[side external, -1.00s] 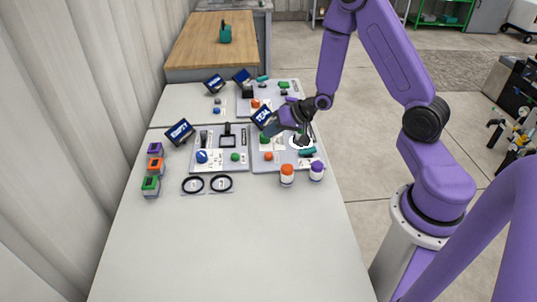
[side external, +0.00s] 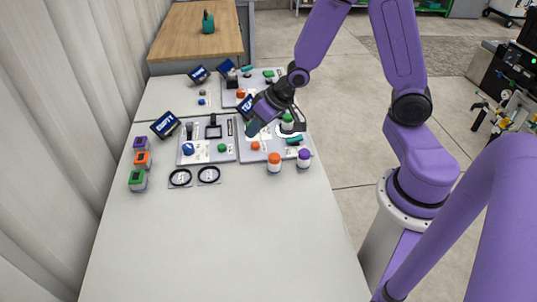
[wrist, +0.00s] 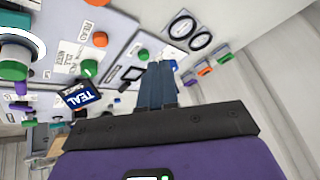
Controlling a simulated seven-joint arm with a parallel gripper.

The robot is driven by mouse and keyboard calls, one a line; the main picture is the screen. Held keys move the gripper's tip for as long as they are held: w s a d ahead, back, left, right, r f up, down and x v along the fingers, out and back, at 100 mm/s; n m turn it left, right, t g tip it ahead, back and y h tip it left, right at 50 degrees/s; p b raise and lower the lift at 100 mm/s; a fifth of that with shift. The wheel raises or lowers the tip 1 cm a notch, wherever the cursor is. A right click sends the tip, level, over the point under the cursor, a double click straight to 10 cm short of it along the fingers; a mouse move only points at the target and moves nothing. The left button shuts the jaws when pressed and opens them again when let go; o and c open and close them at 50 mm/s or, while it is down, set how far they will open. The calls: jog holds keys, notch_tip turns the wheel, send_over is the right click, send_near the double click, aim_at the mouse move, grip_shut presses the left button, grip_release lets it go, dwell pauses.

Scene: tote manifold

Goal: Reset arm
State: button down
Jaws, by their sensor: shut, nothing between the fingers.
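My gripper (side external: 254,127) is shut and empty. It hangs at a tilt over the right near panel (side external: 262,155), and in the side view it hides part of that panel and of the TEAL sign. The wrist view shows its dark blue fingers (wrist: 157,85) together, pointing away over the panels. The TEAL sign (wrist: 84,97) shows beside the fingers. A white part with a green middle (side external: 288,123) stands on the right near panel, to the right of my gripper.
The left near panel (side external: 230,157) has blue and green knobs. An orange-capped jar (side external: 274,163) and a purple-capped jar (side external: 304,158) stand in front. Two black rings (side external: 180,178) lie near coloured blocks (side external: 137,180). The front of the table (side external: 215,250) is clear.

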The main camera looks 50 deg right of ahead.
jog(key=s+a+r+n+g+h, duration=0.1)
jog(key=s+r+n, duration=0.4)
jog(key=s, duration=0.7)
jog(key=s+a+r+n+g+h, duration=0.1)
jog(key=s+r+n+g, duration=0.3)
jog(key=s, duration=0.9)
jog(key=a+r+n, duration=0.1)
jog(key=n, duration=0.1)
jog(key=shift+n+g, duration=0.3)
jog(key=shift+n, duration=0.1)
